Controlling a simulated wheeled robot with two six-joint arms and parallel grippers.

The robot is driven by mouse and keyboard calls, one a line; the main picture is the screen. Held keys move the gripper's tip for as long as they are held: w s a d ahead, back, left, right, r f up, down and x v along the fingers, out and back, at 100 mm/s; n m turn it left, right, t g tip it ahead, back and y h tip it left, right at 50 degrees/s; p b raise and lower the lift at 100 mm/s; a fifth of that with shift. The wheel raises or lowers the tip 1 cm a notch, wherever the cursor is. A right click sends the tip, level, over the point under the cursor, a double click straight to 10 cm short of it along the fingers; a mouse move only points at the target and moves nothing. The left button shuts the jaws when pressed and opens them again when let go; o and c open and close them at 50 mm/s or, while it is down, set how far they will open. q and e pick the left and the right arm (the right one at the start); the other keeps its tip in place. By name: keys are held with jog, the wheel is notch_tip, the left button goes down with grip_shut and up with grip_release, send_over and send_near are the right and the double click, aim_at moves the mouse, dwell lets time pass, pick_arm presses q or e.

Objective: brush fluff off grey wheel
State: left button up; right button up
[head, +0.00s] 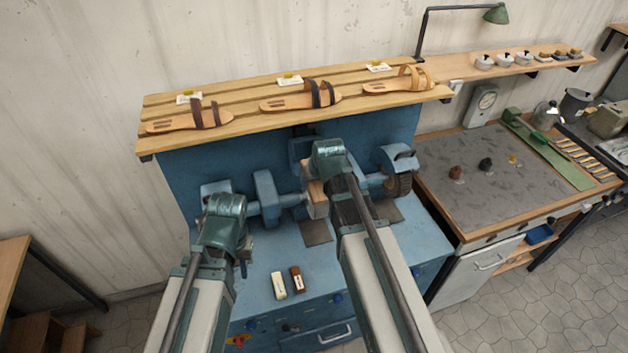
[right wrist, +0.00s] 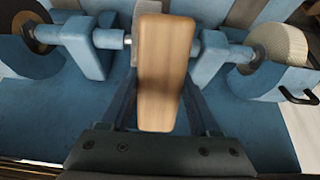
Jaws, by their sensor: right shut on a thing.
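The brush also shows in the head view (head: 317,207).
A brown wheel (head: 398,184) is at the machine's right end. A cream block (head: 278,285) and a brown block (head: 297,279) lie on the blue bench front. A slatted shelf (head: 240,107) with sandals overhangs the machine. A grey-topped workbench (head: 480,195) stands to the right.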

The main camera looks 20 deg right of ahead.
jog(key=shift+b+x, duration=2.4)
jog(key=shift+x, duration=0.55)
jog(key=shift+b+x, duration=0.9)
jog(key=shift+x, duration=0.1)
jog(key=shift+d+r, duration=0.15)
jog(key=shift+d, duration=1.35)
jog(key=shift+d, duration=0.1)
jog(key=d, duration=0.3)
jog(key=shift+w, duration=0.15)
